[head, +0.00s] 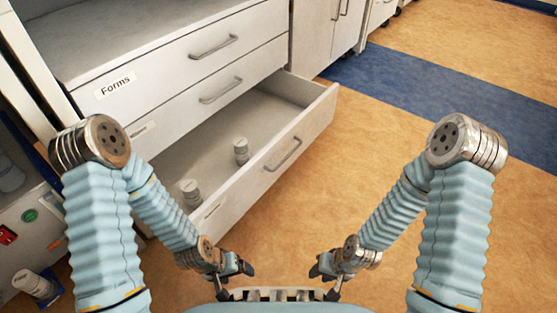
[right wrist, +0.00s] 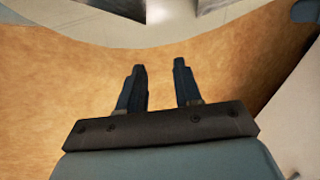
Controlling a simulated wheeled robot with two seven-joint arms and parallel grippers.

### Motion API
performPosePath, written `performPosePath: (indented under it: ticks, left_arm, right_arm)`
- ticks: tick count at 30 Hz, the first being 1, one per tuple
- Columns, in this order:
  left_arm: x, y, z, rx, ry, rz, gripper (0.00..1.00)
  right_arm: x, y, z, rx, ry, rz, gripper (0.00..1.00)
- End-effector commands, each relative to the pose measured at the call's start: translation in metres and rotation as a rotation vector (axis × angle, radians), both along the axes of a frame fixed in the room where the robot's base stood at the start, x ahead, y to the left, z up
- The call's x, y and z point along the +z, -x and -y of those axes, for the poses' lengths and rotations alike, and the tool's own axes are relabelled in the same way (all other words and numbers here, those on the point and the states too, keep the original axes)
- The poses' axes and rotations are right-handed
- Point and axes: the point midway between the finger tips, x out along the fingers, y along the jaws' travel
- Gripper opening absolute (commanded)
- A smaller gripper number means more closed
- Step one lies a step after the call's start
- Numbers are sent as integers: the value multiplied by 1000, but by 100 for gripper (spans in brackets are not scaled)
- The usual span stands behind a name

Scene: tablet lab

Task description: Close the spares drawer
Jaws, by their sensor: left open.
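The open spares drawer (head: 285,154) is the lowest drawer of the white cabinet in the head view, pulled well out over the floor. Its front has a bar handle and a label too small to read. Two small pale jars (head: 241,151) (head: 190,192) stand inside it. My left gripper (head: 236,280) is open and empty, low in front of the drawer, apart from it. My right gripper (head: 328,282) is to the right, also apart from the drawer. In the right wrist view its two fingers (right wrist: 161,85) are spread with only floor between them.
The Forms drawer (head: 170,62) and the drawer below it (head: 210,95) are shut. At the left are a grey-white unit with coloured buttons (head: 30,216) and a lying jar (head: 35,284). The orange floor with its blue band (head: 420,90) is clear on the right.

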Motion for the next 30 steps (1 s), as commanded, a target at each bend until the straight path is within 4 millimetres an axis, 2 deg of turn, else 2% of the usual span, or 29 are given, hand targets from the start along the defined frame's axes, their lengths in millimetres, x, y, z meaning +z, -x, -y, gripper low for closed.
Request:
performPosePath:
  ticks: [1,5,6,8,11,12,14,15,18,21,23,26,30]
  left_arm:
    - [5,0,0,0,0,0,79]
    - [30,0,-1,0,-2,1,79]
    - [41,0,-1,0,-3,0,79]
    - [58,0,-2,1,-4,1,79]
    - [85,0,-3,1,-7,2,79]
    - [94,0,-3,1,-8,1,79]
    - [105,0,-4,1,-9,1,79]
    - [111,0,-4,2,-10,2,79]
    - [119,1,-4,2,-11,2,79]
    - [121,1,-5,2,-12,2,79]
    - [121,1,-5,3,-12,1,79]
    - [119,1,-5,3,-14,2,79]
    - [117,1,-5,3,-14,2,79]
  right_arm:
    - [2,0,0,-22,-4,-21,26]
    - [8,-1,-8,-208,-66,-209,6]
    - [13,-4,-15,-307,-117,-304,0]
    - [28,-15,-34,-475,-237,-460,0]
    - [68,-61,-64,-764,-541,-701,0]
    - [88,-88,-69,-869,-687,-774,0]
    - [118,-133,-66,-1008,-911,-853,0]
    - [136,-162,-56,-1085,-1053,-884,0]
    - [165,-212,-26,-1209,-1319,-911,0]
    - [177,-236,-5,-1264,-1456,-911,0]
    - [179,-242,-1,-1276,-1490,-909,0]
    - [179,-249,-7,-1278,-1499,-910,0]
    - [178,-262,-26,-1276,-1495,-910,0]
